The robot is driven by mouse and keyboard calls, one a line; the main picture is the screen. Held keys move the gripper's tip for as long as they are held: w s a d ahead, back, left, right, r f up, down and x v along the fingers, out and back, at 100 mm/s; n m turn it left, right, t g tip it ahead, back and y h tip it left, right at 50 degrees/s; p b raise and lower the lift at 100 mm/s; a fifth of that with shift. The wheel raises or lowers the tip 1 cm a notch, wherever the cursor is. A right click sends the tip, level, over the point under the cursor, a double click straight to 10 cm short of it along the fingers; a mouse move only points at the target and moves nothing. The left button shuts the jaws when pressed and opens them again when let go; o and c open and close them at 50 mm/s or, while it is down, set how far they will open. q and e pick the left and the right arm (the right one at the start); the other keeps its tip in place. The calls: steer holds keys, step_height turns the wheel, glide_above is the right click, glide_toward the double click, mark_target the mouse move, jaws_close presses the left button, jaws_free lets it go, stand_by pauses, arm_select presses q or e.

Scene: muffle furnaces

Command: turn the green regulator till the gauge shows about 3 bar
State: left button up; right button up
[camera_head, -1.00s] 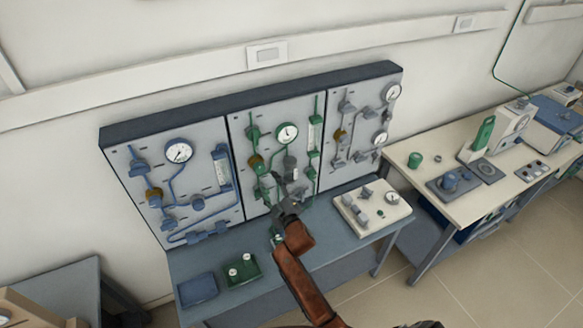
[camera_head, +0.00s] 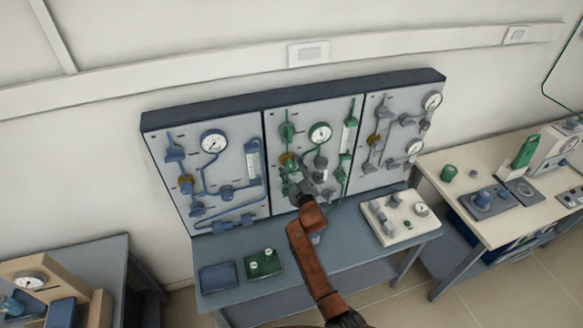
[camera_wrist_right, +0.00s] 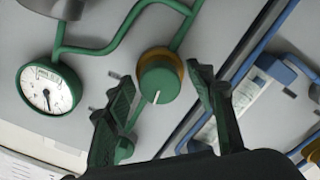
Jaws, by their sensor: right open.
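The green regulator (camera_wrist_right: 160,82) is a round knob with a white pointer line on a brass-coloured base, on the panel's middle section. In the right wrist view it lies between and just beyond the fingertips of my right gripper (camera_wrist_right: 160,88), which is open and not closed on it. The green-rimmed gauge (camera_wrist_right: 49,90) hangs on the green pipe to its left; its needle is visible but the scale is too small to read. The gauge also shows in the head view (camera_head: 320,133). There my right gripper (camera_head: 294,178) partly covers the regulator (camera_head: 288,160). My left gripper is not in view.
Blue piping with a gauge (camera_head: 213,142) fills the left section, grey piping the right section. On the bench below are a blue tray (camera_head: 217,276), a green box (camera_head: 263,264) and a white block with fittings (camera_head: 399,218). Green pipes run close to the regulator.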

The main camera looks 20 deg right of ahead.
steer(key=c, duration=1.2)
steer(key=shift+o, duration=0.2)
steer(key=m, duration=0.2)
steer(key=shift+m+p, duration=0.3)
steer(key=shift+p, duration=0.05)
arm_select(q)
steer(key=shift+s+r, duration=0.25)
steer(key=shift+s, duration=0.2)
arm_select(e)
steer(key=o, duration=1.2)
steer(key=shift+c, duration=0.2)
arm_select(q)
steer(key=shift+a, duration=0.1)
arm_select(e)
steer(key=shift+s, duration=0.2)
steer(key=s, duration=1.1)
steer(key=shift+s+d, duration=0.15)
steer(key=shift+s, duration=0.2)
